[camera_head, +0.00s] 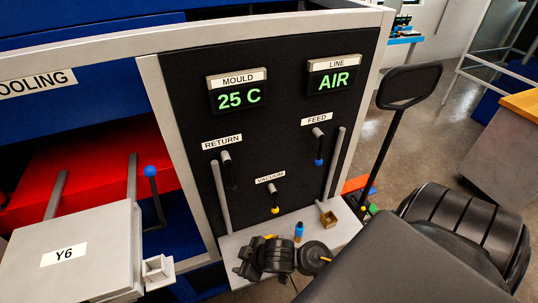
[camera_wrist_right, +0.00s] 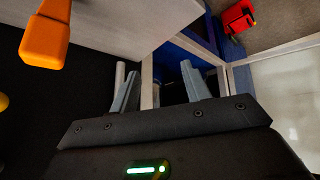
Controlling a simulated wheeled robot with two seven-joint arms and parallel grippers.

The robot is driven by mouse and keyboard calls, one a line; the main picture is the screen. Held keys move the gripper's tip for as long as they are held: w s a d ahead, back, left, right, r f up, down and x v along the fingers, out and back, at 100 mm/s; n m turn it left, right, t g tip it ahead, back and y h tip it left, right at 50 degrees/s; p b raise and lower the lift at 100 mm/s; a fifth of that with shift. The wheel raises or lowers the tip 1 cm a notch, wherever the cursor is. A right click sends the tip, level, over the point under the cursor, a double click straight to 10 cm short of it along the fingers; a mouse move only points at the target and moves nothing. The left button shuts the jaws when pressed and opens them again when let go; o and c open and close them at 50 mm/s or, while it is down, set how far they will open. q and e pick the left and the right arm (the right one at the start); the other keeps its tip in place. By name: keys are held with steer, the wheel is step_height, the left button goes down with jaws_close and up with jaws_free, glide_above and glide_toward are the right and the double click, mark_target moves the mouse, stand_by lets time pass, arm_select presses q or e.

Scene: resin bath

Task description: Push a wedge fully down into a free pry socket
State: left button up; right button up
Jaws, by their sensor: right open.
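My right gripper (camera_head: 246,260) points left, low in front of the black panel. In the right wrist view its two grey fingers (camera_wrist_right: 160,92) stand apart with nothing between them. An orange block-like piece (camera_wrist_right: 45,40) hangs into the top left of that view, clear of the fingers; I cannot tell whether it is a wedge. A pale bracket with a square opening (camera_head: 158,271) sits on the right side of the grey Y6 block (camera_head: 100,235); it may be a pry socket, and it looks empty. My left gripper is out of view.
The black panel (camera_head: 262,130) carries RETURN, FEED and VACUUM levers. A shelf (camera_head: 235,243) below holds a blue bottle (camera_head: 299,232) and a small brass-coloured box (camera_head: 328,217). A blue-knobbed lever (camera_head: 151,173) stands beside the Y6 block. A red case (camera_wrist_right: 238,18) shows in the wrist view.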

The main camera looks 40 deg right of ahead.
steer(key=w+a+r+n+y, duration=0.2)
steer(key=w+r+n, duration=0.2)
steer(key=n+g+h, duration=0.2)
steer(key=n+g, duration=0.2)
steer(key=g, duration=0.2)
glide_toward(270, 237)
steer(key=f, duration=0.1)
steer(key=x, duration=0.6)
steer(key=shift+s+a, duration=0.1)
steer(key=shift+a, duration=0.3)
steer(key=shift+x, duration=2.6)
steer(key=shift+d, duration=0.2)
steer(key=shift+c, duration=0.2)
jaws_close()
